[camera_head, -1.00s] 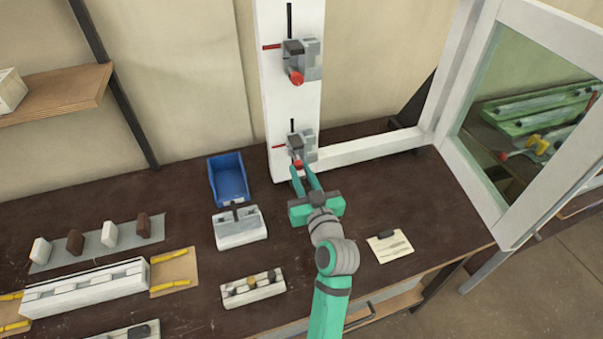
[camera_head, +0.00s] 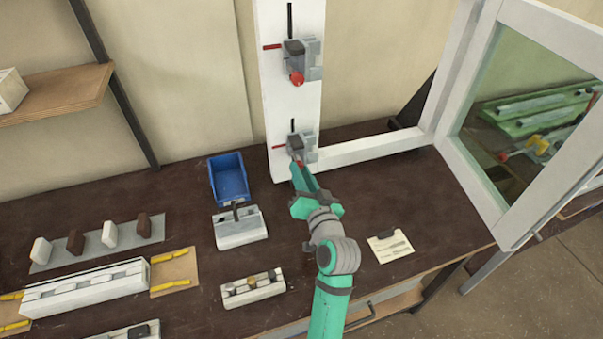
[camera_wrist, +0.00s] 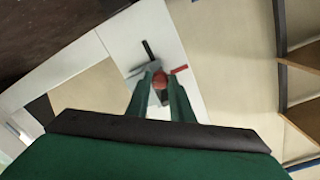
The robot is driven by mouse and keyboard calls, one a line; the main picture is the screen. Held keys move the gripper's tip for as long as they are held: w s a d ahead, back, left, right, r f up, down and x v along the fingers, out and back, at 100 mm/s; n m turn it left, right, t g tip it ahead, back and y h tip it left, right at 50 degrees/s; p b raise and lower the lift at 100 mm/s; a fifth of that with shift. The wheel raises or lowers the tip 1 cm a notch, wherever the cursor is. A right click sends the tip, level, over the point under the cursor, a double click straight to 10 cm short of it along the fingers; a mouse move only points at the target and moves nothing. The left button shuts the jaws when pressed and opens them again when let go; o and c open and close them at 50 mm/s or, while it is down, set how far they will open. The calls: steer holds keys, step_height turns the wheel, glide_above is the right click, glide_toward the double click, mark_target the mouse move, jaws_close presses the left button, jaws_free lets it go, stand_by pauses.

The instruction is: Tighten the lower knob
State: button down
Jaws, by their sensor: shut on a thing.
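The lower clamp (camera_head: 301,146) is a grey block with a dark slot piece and a red pin, mounted low on the white upright profile (camera_head: 290,105). Its red knob (camera_wrist: 160,80) shows between my fingers in the wrist view; in the head view only a bit of it shows. My green gripper (camera_wrist: 161,88) is shut on the lower knob, one finger on each side. In the head view my gripper (camera_head: 300,172) reaches up to the clamp from the front and looks rolled. The upper clamp (camera_head: 302,58) with its red knob (camera_head: 297,78) stands higher on the profile.
A blue bin (camera_head: 229,178) and a white block fixture (camera_head: 239,227) stand left of my gripper. A note card (camera_head: 390,246) lies to the right. A framed window panel (camera_head: 470,120) stands at the right. The dark bench (camera_head: 420,195) is bare between them.

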stand_by(0.3)
steer(key=c, duration=1.6)
jaws_free()
steer(key=shift+o, duration=0.2)
steer(key=v, duration=1)
steer(key=shift+s, duration=0.4)
steer(key=shift+w+d, duration=0.1)
steer(key=shift+d, duration=0.1)
